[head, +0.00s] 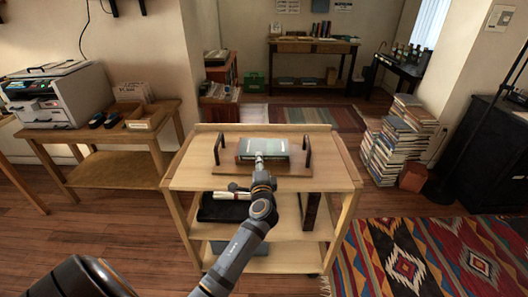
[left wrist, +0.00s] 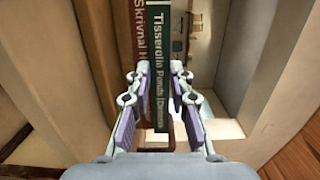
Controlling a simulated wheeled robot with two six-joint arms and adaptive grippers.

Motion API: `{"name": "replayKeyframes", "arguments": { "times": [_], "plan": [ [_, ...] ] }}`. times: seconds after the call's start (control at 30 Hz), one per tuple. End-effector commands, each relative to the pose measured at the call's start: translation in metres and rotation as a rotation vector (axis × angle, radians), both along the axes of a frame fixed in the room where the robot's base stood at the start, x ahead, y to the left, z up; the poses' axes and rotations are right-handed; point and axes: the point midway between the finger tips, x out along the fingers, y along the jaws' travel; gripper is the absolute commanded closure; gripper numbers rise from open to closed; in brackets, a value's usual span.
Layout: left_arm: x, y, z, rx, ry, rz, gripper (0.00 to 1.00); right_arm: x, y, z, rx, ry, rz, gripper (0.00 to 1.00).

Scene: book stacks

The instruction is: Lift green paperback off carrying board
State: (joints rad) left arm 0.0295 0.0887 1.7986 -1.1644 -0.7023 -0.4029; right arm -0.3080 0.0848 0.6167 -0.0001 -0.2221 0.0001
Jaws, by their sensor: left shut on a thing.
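The green paperback (head: 264,146) lies flat above the wooden carrying board (head: 226,168), between the board's two dark handles. My left gripper (head: 259,160) reaches it from the front and is shut on it. In the left wrist view my left gripper's fingers (left wrist: 156,88) stand on both sides of the green paperback's lettered spine (left wrist: 158,45). A brownish-red book (left wrist: 135,25) lies right against it. I cannot tell whether the green paperback touches what is under it. My right gripper is not in view.
The board sits on a wooden cart (head: 190,178) with lower shelves holding dark items. A printer table (head: 110,135) stands left. A tall book stack (head: 400,140) stands on the floor at right. The cart's top is clear to the right of the board.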

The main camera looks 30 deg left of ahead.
Motion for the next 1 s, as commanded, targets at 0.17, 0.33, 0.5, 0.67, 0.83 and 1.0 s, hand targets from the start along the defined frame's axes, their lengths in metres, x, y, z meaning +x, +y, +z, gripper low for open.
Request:
{"name": "replayKeyframes", "arguments": {
  "times": [0.17, 0.33, 0.5, 0.67, 0.83, 1.0],
  "plan": [
    [0.000, 0.000, -0.001, 0.000, 0.001, 0.000, 1.00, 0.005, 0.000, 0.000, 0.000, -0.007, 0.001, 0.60],
    [0.000, 0.000, 0.000, 0.001, -0.001, 0.000, 1.00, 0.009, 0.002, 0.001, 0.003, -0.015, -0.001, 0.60],
    [0.000, 0.000, 0.006, 0.001, -0.002, 0.000, 1.00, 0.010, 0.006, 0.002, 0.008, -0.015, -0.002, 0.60],
    [0.000, 0.000, 0.029, 0.001, -0.006, 0.000, 1.00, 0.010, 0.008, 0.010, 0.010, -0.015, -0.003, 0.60],
    [0.000, 0.000, 0.084, 0.001, -0.012, -0.001, 1.00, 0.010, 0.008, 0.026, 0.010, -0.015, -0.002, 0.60],
    [0.000, 0.000, 0.154, 0.001, -0.012, -0.002, 1.00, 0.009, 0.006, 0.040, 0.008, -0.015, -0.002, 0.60]
  ]
}}
